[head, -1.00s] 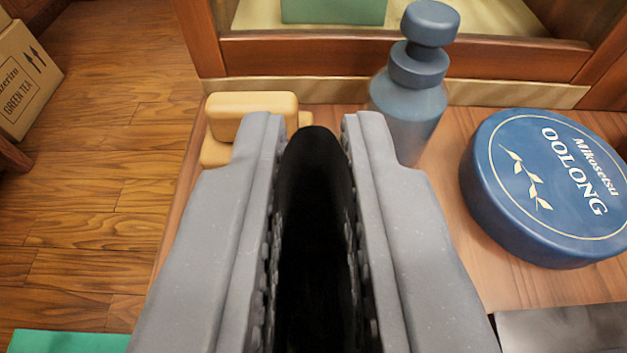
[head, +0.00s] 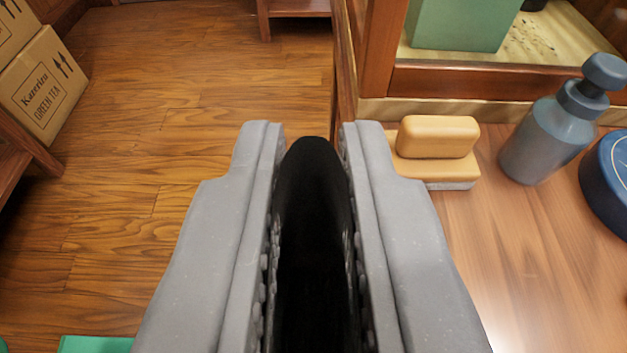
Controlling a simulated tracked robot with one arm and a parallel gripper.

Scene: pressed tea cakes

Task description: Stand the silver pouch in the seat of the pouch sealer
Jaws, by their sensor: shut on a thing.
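My gripper (head: 312,142) points forward in the middle of the view. Its two grey fingers are shut on a black thing (head: 313,230) with a rounded far end. The black thing fills the gap between the fingers, and its near part is hidden in the dark. I cannot tell whether it is the silver pouch, as no silver surface shows on it. The fingers appear over the left edge of the wooden counter and the floor beside it. No pouch sealer is in view.
Cartons (head: 42,88) stand at left. A green thing (head: 95,345) shows bottom left. Wooden floor (head: 150,190) is clear.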

